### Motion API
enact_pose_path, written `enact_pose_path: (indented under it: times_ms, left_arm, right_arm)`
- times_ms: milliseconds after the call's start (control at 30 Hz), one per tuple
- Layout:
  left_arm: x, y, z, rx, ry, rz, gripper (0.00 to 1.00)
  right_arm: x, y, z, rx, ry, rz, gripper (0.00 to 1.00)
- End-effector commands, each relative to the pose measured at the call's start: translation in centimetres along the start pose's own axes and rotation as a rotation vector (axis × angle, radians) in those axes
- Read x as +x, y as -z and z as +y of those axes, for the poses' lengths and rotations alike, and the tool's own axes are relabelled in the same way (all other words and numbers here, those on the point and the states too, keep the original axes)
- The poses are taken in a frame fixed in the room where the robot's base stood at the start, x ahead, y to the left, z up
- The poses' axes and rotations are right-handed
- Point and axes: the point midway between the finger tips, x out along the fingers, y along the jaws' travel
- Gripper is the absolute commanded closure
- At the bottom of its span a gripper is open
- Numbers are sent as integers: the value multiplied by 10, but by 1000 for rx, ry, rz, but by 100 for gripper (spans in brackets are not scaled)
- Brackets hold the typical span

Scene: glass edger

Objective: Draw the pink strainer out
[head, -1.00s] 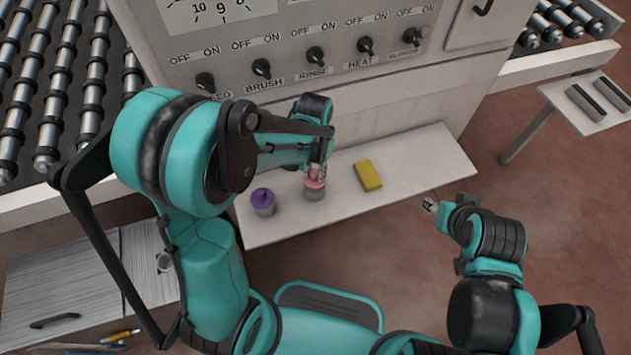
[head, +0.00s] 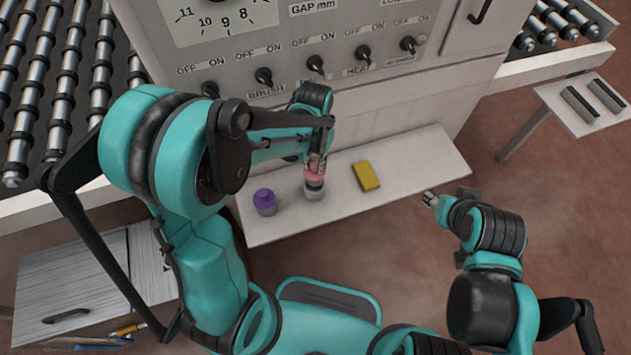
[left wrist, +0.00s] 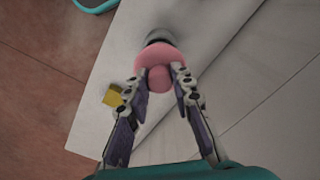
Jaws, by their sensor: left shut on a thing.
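The pink strainer (head: 313,172) is between the fingers of my left gripper (head: 317,163), which is shut on it. It is right above a grey cup-like holder (head: 314,190) on the white shelf. A pale band shows between pink and grey; I cannot tell whether the strainer's lower end is still inside. In the left wrist view the strainer (left wrist: 158,72) has a round knob between the fingertips (left wrist: 160,80), and the grey holder (left wrist: 158,37) shows partly behind it. My right gripper (head: 430,199) is away to the right, apart from everything; its jaws are too small to read.
A purple-topped grey container (head: 264,201) stands left of the holder on the white shelf (head: 420,160). A yellow block (head: 366,176) lies to its right. The machine panel with knobs (head: 316,64) rises behind. The shelf's right part is clear.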

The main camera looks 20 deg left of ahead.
Motion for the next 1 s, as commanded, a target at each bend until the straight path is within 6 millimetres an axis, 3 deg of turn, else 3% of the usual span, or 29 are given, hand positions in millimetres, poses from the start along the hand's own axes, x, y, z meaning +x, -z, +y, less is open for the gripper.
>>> enact_pose_path:
  times_ms: [167,567,1000]
  left_arm:
    - [-10,0,0,0,0,0,100]
    - [-13,0,0,0,0,0,100]
    - [-52,0,0,0,0,0,100]
  right_arm:
    - [-7,5,0,0,0,0,60]
    - [-8,6,0,0,0,0,60]
    - [-32,23,0,0,0,0,60]
